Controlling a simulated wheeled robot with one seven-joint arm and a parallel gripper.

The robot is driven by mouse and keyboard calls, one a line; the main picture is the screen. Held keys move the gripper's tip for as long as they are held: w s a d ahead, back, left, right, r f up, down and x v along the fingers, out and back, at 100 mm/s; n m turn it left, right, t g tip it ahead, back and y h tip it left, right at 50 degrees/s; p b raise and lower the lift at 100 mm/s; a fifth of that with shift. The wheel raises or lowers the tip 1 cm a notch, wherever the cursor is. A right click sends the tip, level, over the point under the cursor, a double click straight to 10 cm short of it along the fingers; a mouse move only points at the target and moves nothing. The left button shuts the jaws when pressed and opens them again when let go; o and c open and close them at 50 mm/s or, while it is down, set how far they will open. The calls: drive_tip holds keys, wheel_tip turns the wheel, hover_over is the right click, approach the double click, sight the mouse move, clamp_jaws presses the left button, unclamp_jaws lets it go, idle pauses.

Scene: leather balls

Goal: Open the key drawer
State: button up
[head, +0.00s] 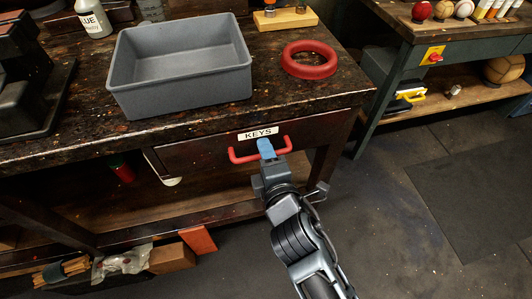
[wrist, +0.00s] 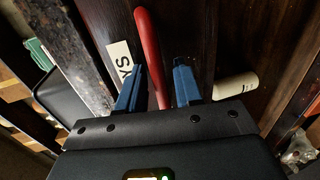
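The key drawer (head: 205,158) is a dark wooden front under the workbench top, with a white KEYS label (head: 258,134) and a red bar handle (head: 240,158). It looks shut, close under the bench edge. My gripper (head: 266,148) is at the handle, its blue fingers in front of the drawer. In the wrist view the red handle (wrist: 148,50) runs between the two blue fingers of my gripper (wrist: 158,85). The fingers are apart, with a clear gap on the right side of the handle. The label (wrist: 121,62) is partly hidden by the left finger.
A grey bin (head: 180,90) and a red ring (head: 309,60) stand on the workbench (head: 270,95). A second bench (head: 480,35) stands at right. The floor (head: 400,215) between is clear.

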drive_tip(key=shift+c, duration=0.3)
clamp_jaws()
idle(0.3)
